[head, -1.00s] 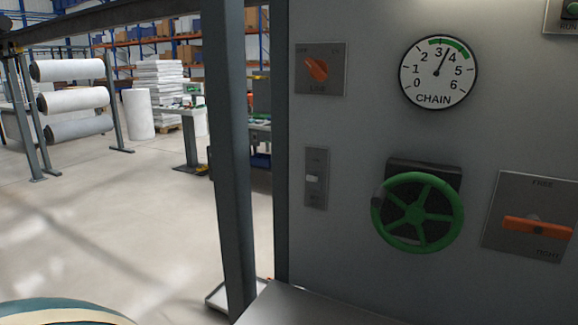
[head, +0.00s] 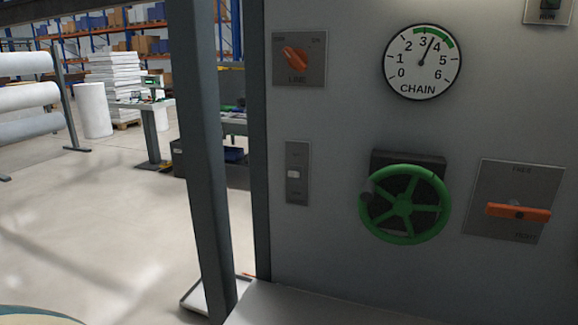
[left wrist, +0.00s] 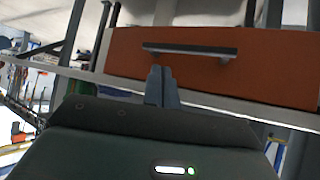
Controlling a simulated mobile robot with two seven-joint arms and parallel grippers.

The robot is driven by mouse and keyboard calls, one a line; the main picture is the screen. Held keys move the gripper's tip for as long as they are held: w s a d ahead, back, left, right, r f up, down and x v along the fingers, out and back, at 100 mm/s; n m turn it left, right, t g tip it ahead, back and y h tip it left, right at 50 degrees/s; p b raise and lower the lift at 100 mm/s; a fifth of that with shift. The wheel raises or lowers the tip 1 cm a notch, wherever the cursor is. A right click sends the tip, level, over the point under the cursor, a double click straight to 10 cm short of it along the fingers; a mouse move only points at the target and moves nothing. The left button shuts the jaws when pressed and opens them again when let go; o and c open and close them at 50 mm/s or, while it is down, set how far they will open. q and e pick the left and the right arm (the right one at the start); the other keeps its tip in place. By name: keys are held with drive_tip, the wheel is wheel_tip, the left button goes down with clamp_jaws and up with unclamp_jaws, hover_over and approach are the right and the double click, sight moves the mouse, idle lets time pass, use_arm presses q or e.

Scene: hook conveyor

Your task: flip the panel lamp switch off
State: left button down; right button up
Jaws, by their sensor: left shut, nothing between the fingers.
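The panel lamp switch looks to be the small grey plate with a white rocker (head: 294,174) on the grey panel, left of the green handwheel. Its plate lettering is too small to read. No gripper is in the head view. In the left wrist view my left gripper (left wrist: 161,72) has its two fingers together, with nothing between them. It points at an orange drawer front (left wrist: 275,65) with a dark bar handle (left wrist: 190,49), and it is not near the switch as far as I can see. My right gripper is not in view.
On the panel are an orange rotary knob (head: 295,57), a CHAIN gauge (head: 422,62), a green handwheel (head: 404,204) and an orange lever (head: 518,212). A dark steel post (head: 204,160) stands left of the panel. A pale ledge (head: 300,305) lies below. Floor at left is open.

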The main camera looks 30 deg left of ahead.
use_arm(q)
drive_tip(key=s+a+r+g+y+p, duration=0.2)
drive_tip(key=a+r+g, duration=0.15)
drive_tip(key=r, duration=0.25)
drive_tip(key=n+t+y, duration=0.5)
drive_tip(key=n+t, duration=0.1)
drive_tip(key=t, duration=0.4)
approach(294, 174)
drive_tip(key=s+r, duration=0.1)
drive_tip(key=r, duration=0.1)
drive_tip(key=shift+a+f+p, duration=0.2)
drive_tip(key=shift+a+p, duration=0.1)
drive_tip(key=shift+a, duration=0.05)
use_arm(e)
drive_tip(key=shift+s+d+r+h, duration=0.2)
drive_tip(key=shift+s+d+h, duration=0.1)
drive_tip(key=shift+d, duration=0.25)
use_arm(q)
drive_tip(key=shift+w, duration=0.15)
drive_tip(key=p+x, duration=0.1)
drive_tip(key=x, duration=0.7)
drive_tip(key=shift+w+r+p, duration=0.1)
drive_tip(key=shift+w+p, duration=0.2)
drive_tip(key=shift+w, duration=0.1)
drive_tip(key=shift+w+a, duration=0.2)
drive_tip(key=shift+w, duration=0.25)
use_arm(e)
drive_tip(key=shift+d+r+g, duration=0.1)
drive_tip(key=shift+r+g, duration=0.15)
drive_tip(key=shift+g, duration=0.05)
